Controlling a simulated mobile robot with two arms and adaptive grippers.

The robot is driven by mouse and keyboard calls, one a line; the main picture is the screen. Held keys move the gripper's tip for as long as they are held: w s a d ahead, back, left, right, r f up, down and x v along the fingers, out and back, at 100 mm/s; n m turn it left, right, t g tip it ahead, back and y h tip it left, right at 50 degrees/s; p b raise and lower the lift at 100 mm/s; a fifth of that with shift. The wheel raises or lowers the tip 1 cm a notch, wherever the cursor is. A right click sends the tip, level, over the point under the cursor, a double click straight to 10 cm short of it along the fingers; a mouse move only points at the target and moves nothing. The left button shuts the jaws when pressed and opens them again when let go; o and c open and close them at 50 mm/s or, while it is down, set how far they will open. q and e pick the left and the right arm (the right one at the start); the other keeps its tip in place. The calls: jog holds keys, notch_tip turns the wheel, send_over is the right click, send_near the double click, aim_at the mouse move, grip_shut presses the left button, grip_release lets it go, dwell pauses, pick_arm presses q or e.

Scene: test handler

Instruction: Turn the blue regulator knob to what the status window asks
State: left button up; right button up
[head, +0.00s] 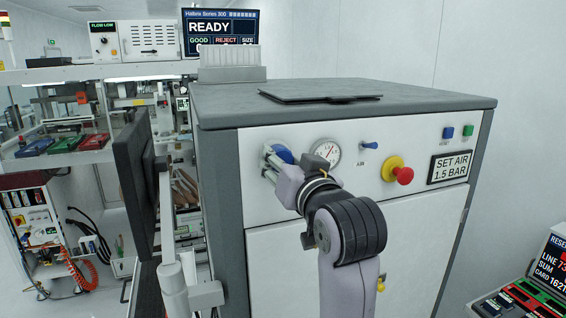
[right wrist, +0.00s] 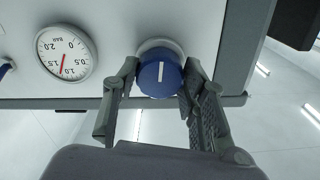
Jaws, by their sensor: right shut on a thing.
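The blue regulator knob (head: 284,152) is on the upper left of the white machine front. My right gripper (head: 276,163) reaches it from below right and is shut on it. In the right wrist view the two fingers (right wrist: 160,66) press on either side of the knob (right wrist: 160,80), whose white mark points straight up in that picture. A round pressure gauge (head: 326,152) sits beside the knob. In the wrist view its red needle (right wrist: 63,64) points near the 1.0 mark. The status window (head: 450,168) reads SET AIR 1.5 BAR. My left gripper is not in view.
A blue AIR toggle (head: 369,145) and a red emergency button (head: 398,171) lie right of the gauge. A dark panel (head: 134,185) stands left of the machine. A screen (head: 222,27) behind reads READY.

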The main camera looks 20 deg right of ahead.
jog(key=shift+f+m, duration=0.3)
jog(key=shift+m, duration=0.6)
jog(key=o, duration=1.2)
jog(key=shift+r, duration=0.2)
jog(key=shift+c, duration=0.2)
jog(key=shift+r, duration=0.1)
notch_tip(320, 180, up, 10)
jog(key=shift+f, duration=0.1)
